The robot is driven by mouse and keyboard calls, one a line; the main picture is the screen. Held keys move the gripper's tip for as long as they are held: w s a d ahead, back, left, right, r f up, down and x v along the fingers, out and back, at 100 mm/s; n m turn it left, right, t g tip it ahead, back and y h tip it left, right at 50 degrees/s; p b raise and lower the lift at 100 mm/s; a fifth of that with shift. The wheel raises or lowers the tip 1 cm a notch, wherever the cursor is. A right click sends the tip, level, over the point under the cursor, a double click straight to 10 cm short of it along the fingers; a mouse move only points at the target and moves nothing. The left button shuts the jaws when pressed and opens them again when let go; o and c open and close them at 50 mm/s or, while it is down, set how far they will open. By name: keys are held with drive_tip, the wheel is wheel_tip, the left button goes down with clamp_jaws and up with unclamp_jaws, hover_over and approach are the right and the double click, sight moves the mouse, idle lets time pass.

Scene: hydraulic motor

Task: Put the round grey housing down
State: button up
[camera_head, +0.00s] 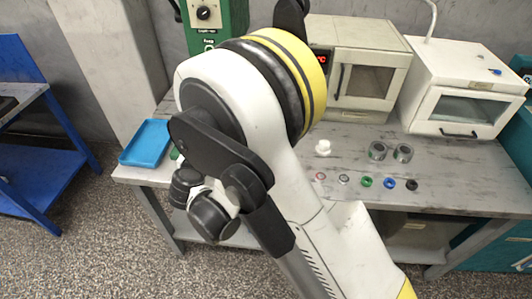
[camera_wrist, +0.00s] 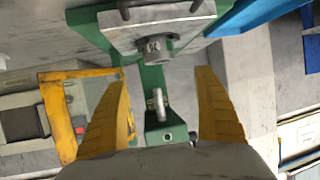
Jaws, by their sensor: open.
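My gripper is hidden behind my arm there. In the wrist view my gripper (camera_wrist: 162,78) shows two yellow fingers spread wide, with nothing held between them. Beyond the fingertips, a short round grey part (camera_wrist: 154,48) sits against the grey plate (camera_wrist: 190,22) of a green machine. I cannot tell whether this part is a housing or belongs to the machine.
The green machine (camera_head: 233,18) stands behind my arm. A blue tray (camera_head: 147,142) lies at the bench's left end. A white part (camera_head: 323,147) and several small coloured rings lie mid-bench. Two box-shaped appliances, left (camera_head: 367,80) and right (camera_head: 468,108), stand at the back.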

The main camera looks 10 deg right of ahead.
drive_tip(key=s+d+r+g, duration=0.2)
drive_tip(key=s+d+r, duration=0.25)
drive_tip(key=d, duration=0.35)
drive_tip(key=s+d+r+g, duration=0.2)
drive_tip(key=s+d+r, duration=0.1)
drive_tip(key=d+r, duration=0.4)
drive_tip(key=s+d+n+g+y, duration=0.1)
drive_tip(key=s+d, duration=0.3)
drive_tip(key=s, duration=0.6)
drive_tip(key=s+d+r+g+y, duration=0.1)
drive_tip(key=s+d, duration=0.3)
drive_tip(key=s, duration=0.6)
drive_tip(key=shift+s+n, duration=0.2)
drive_tip(key=shift+n, duration=0.2)
drive_tip(key=shift+d, duration=0.1)
